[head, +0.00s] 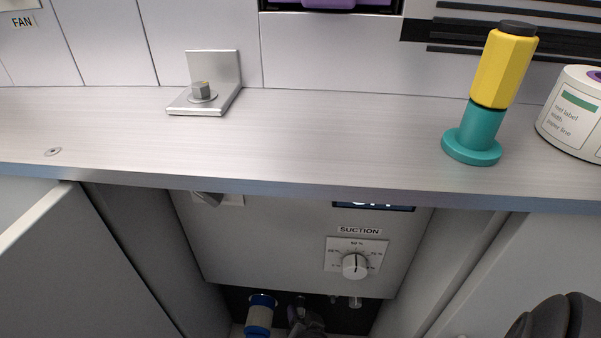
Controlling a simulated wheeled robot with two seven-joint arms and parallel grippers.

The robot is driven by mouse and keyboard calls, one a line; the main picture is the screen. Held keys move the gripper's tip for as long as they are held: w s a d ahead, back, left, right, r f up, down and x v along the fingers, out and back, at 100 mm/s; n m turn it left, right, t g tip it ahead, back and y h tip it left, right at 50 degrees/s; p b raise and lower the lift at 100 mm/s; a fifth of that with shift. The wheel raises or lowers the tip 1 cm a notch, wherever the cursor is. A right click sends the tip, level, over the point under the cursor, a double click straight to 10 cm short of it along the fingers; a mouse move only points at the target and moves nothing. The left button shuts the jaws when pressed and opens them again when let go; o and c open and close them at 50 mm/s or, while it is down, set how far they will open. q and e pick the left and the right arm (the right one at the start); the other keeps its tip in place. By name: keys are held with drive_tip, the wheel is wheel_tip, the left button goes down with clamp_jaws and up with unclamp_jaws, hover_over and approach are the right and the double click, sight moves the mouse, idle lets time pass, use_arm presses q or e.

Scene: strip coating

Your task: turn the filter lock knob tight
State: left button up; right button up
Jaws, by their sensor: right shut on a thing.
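My right gripper (305,322) shows as a small dark shape at the bottom edge, low inside the open cabinet under the worktop. It is shut on a small, partly hidden purple piece (291,314), which looks like the filter lock knob. The fingers cover most of the knob, so its turn angle cannot be read. A blue and white cylinder (260,314) stands just left of the gripper. My left gripper is not in view.
Above the gripper is a grey unit with a SUCTION dial (355,265). Cabinet walls close in on both sides. On the worktop (330,130) stand a metal bracket (213,80), a yellow and teal tool (490,90) and a white label roll (575,115).

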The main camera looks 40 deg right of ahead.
clamp_jaws()
drive_tip(key=shift+s+d+f+m+t+y, duration=0.1)
drive_tip(key=shift+m+t+y, duration=0.4)
drive_tip(key=shift+m+t, duration=0.5)
drive_tip(key=shift+f+m+t, duration=0.1)
drive_tip(key=shift+m+t, duration=0.4)
drive_tip(key=shift+o, duration=0.8)
unclamp_jaws()
drive_tip(key=o, duration=0.5)
drive_tip(key=shift+m, duration=0.3)
